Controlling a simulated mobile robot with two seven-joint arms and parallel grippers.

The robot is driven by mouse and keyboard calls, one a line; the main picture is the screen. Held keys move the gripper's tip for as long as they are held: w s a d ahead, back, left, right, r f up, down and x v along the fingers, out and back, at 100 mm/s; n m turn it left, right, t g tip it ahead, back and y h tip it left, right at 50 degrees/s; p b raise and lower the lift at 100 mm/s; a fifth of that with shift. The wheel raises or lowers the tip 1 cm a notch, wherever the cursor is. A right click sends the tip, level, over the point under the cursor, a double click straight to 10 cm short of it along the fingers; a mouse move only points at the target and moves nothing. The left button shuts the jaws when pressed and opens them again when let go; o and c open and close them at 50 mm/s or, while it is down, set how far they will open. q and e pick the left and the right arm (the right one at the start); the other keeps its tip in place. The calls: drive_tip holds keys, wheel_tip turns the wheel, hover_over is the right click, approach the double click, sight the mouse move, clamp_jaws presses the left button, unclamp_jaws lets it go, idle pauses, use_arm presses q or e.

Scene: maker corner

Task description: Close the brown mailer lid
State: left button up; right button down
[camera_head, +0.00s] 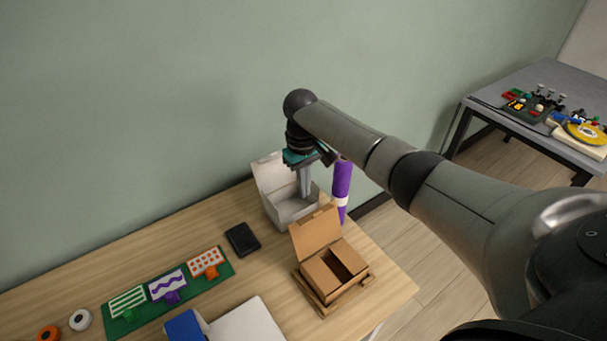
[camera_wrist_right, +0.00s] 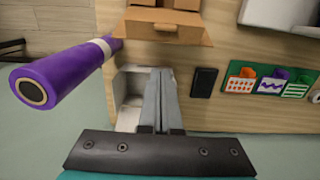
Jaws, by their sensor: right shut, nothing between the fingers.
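The brown mailer (camera_head: 333,272) stands near the right end of the wooden table, its lid (camera_head: 315,232) raised upright at the back. In the right wrist view the brown mailer lid (camera_wrist_right: 165,25) shows at the top, beyond the fingers. My right gripper (camera_head: 305,190) is shut and empty, pointing down behind the brown lid, over the open white box. In the right wrist view its fingers (camera_wrist_right: 160,90) are together, apart from the brown lid. My left gripper is not in view.
An open white box (camera_head: 286,208) stands behind the brown mailer, beside a purple roll (camera_head: 342,185). A black flat item (camera_head: 242,239) and a green mat (camera_head: 130,319) with patterned cards lie to the left. A blue and white box (camera_head: 245,322) is in front.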

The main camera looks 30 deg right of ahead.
sight(314, 212)
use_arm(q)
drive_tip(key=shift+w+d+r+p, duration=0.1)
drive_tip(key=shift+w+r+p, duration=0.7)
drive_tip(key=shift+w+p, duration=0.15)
use_arm(e)
drive_tip(key=s, duration=0.1)
drive_tip(key=s+f, duration=0.2)
drive_tip(key=shift+s+d, duration=0.15)
drive_tip(key=shift+s, duration=0.2)
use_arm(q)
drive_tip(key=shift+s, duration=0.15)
